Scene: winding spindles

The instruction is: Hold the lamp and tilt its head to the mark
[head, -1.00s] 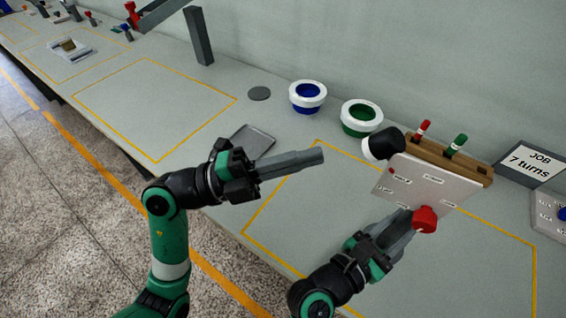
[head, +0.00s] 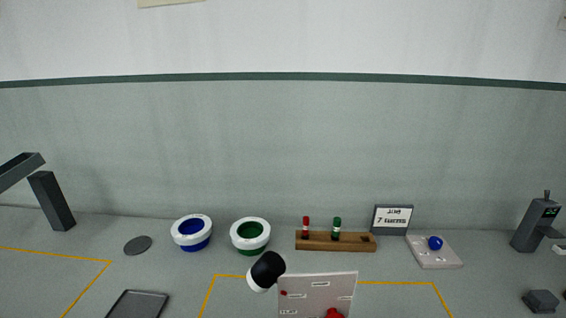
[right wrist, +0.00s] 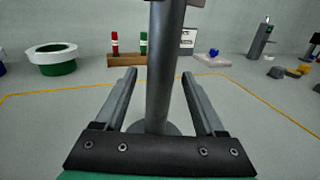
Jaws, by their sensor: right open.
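The lamp's head (head: 266,270), black with a white end, sticks out at the upper left of a pale upright panel (head: 318,285). The panel carries several small labels, a red dot (head: 284,293) at its left, and a red knob (head: 334,313) at the bottom edge of the head view. In the right wrist view a grey post (right wrist: 165,60) on a round base stands between the fingers of my right gripper (right wrist: 159,74). The gripper is open, with a gap on each side of the post. The post's top is cut off. My left gripper is out of view.
Behind stand a blue-lined bowl (head: 192,245), a green-lined bowl (head: 250,248), a wooden rack (head: 336,248) with red and green pegs, a "JOB 7 turns" sign (head: 392,229) and a plate with a blue ball (head: 435,262). A dark tray (head: 137,306) lies at front left.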

